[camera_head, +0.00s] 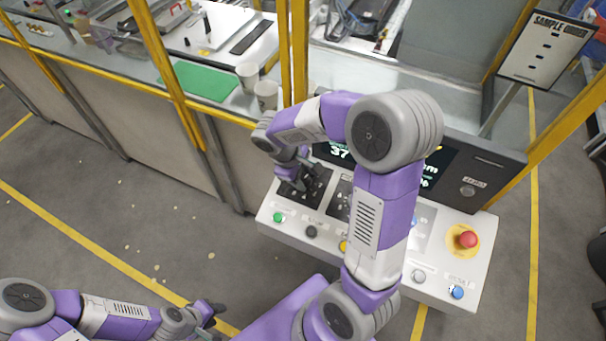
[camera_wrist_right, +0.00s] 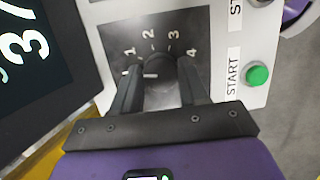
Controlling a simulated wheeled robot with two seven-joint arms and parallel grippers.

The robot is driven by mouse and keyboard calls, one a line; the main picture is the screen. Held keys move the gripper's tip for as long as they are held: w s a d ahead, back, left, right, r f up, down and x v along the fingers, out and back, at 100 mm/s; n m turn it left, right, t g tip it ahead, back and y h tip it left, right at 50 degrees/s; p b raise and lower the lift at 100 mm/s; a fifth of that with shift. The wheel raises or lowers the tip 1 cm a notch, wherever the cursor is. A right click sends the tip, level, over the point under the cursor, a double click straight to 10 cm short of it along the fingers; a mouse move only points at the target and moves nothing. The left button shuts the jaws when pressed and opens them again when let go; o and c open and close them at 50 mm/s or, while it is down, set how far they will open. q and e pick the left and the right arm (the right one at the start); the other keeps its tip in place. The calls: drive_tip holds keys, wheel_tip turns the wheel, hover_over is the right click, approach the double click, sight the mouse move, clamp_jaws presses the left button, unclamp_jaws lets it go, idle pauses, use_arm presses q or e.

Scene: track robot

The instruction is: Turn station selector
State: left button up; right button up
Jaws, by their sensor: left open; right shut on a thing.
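The station selector is a dark round knob (camera_wrist_right: 161,68) on a black plate (camera_wrist_right: 140,28) with positions 1 to 4 in the right wrist view. A white mark shows at the knob's left side, nearest the numeral 1. My right gripper (camera_wrist_right: 160,82) has a finger on each side of the knob and is shut on it. In the head view my right gripper (camera_head: 298,178) reaches down at the panel's left end and largely hides the knob. My left gripper (camera_head: 212,312) is open and empty, low over the floor at the lower left.
The control panel (camera_head: 300,234) carries a green START button (camera_head: 278,217), a red emergency button (camera_head: 467,240) and a blue button (camera_head: 457,292). A display (camera_wrist_right: 30,50) stands beside the plate. Yellow posts (camera_head: 166,75) and a bench with paper cups (camera_head: 266,94) lie behind.

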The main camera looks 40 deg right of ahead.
drive_tip(key=shift+n, duration=0.8)
drive_tip(key=shift+h, duration=0.3)
drive_tip(key=o, duration=1.1)
drive_tip(key=shift+c, duration=0.2)
drive_tip(key=s+p+v, duration=0.1)
drive_tip(key=v, duration=0.6)
drive_tip(key=shift+w+a+r, duration=0.15)
drive_tip(key=shift+w+r, duration=0.2)
drive_tip(key=shift+w, duration=0.1)
